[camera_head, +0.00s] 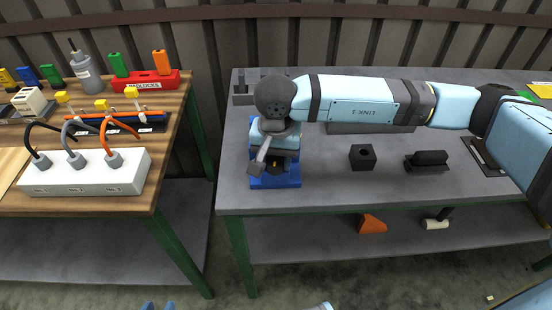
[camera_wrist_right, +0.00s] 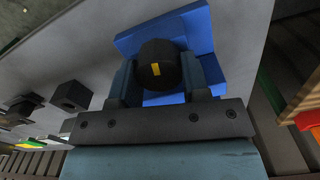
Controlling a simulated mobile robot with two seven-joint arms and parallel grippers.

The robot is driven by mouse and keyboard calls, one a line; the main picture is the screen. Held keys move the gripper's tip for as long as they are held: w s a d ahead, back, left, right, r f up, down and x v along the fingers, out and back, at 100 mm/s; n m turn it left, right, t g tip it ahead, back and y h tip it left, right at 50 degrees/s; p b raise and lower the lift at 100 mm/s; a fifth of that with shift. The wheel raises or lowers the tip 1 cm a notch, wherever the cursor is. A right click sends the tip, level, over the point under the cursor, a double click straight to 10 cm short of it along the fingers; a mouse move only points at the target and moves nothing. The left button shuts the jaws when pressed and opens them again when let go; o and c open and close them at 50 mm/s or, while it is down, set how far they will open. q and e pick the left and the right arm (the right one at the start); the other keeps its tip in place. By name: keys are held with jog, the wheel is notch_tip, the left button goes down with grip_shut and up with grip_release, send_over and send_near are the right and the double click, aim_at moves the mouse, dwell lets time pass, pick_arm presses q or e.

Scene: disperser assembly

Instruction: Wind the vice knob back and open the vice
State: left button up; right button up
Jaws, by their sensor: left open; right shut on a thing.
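The blue vice (camera_head: 259,182) stands at the left front of the grey table. It also shows in the right wrist view (camera_wrist_right: 198,30). My right gripper (camera_head: 272,150) is over the vice, reaching in from the right. In the right wrist view its fingers are on both sides of the black round vice knob (camera_wrist_right: 158,62), which has a yellow mark on its face. The gripper is shut on the knob. The arm and gripper hide much of the vice in the head view, and the jaw gap cannot be made out.
On the grey table (camera_head: 325,190) are a black block with a hole (camera_head: 362,157) and a dark cylinder on a holder (camera_head: 430,159). An orange piece (camera_head: 372,224) lies on the lower shelf. A wooden table (camera_head: 130,202) with a white socket box (camera_head: 90,178) stands left, across a gap.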

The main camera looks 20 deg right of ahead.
aim_at(276, 159)
jog(key=o, duration=0.9)
notch_tip(276, 159, up, 14)
jog(key=shift+f, duration=0.1)
dwell(0.4)
